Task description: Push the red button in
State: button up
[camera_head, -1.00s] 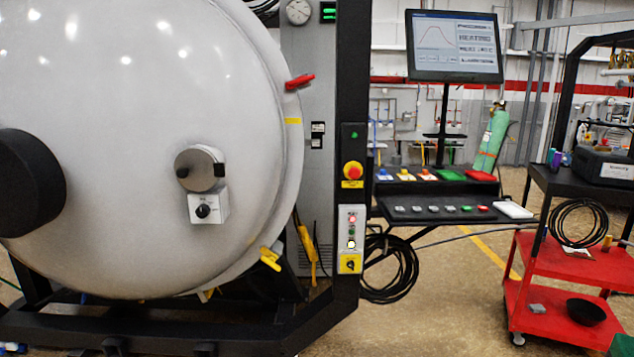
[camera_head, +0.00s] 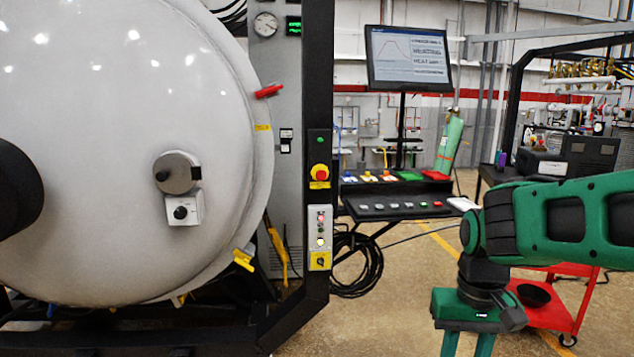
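A large red mushroom button (camera_head: 319,171) with a yellow surround sits on the black upright post of the furnace. A small red round light or button (camera_head: 320,217) is at the top of the white control box below it. My gripper (camera_head: 467,345) is green and hangs at the bottom right of the head view, pointing down. Two fingers stand apart with a gap between them; their tips are cut off by the frame's lower edge. It appears empty, and is to the right of and lower in the picture than the post and its buttons.
The grey furnace door (camera_head: 100,130) fills the left. A monitor (camera_head: 408,57) and a black control console (camera_head: 385,208) with small buttons, one red, stand right of the post. Coiled black cable (camera_head: 357,265) hangs below. A red cart (camera_head: 560,312) is partly behind my arm.

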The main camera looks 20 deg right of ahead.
aim_at(321, 174)
jog(key=u, duration=0.05)
jog(key=i, duration=1)
jog(key=z, duration=0.05)
